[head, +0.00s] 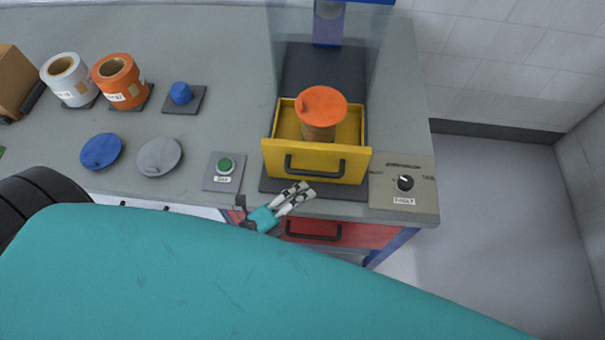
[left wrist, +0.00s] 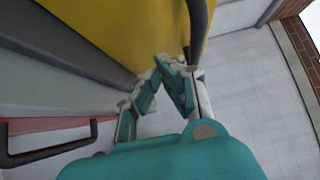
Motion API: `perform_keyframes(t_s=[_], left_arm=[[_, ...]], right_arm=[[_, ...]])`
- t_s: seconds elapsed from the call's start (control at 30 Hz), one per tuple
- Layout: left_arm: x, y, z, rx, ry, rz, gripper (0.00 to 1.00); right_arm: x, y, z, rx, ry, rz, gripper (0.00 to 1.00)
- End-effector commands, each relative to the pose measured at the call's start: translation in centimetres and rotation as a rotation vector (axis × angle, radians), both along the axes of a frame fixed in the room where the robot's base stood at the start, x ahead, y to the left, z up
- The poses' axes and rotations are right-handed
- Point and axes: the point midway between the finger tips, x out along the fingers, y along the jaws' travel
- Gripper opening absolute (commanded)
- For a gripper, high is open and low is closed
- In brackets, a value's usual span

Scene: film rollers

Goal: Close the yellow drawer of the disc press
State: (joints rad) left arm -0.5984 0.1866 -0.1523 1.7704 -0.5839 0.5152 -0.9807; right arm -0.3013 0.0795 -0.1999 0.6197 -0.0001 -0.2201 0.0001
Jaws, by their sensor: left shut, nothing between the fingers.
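The yellow drawer (head: 317,160) of the disc press (head: 325,66) stands pulled out towards me, with a black handle (head: 315,168) on its front. Inside it stands a brown roll with an orange disc (head: 321,102) on top. My left gripper (head: 309,190) is shut and empty, just in front of and below the handle at the counter's front edge. In the left wrist view the shut fingertips (left wrist: 166,62) are close to the yellow drawer front (left wrist: 125,30); I cannot tell whether they touch it. My right gripper is not in view.
A green button (head: 225,166) is left of the drawer and a knob panel (head: 404,184) is right of it. A red drawer (head: 312,232) is below. Rolls, blue and grey discs and a blue knob (head: 181,93) lie further left on the counter.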

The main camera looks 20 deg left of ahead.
Motion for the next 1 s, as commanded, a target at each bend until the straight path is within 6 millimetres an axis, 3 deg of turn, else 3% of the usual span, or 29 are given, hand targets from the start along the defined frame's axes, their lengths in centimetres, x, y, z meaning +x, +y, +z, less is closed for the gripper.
perform_keyframes(t_s=[0.2, 0.77, 1.0], left_arm=[[2.9, 1.0, 0.1, 0.000, 0.001, 0.001, 0.00], [3.7, 1.3, -0.1, 0.000, 0.002, 0.001, 0.00], [5.9, 2.0, -0.1, 0.003, -0.003, 0.001, 0.00]], right_arm=[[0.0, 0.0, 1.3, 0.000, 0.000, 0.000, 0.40], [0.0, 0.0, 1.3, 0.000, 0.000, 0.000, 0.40], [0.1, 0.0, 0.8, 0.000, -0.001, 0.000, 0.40]])
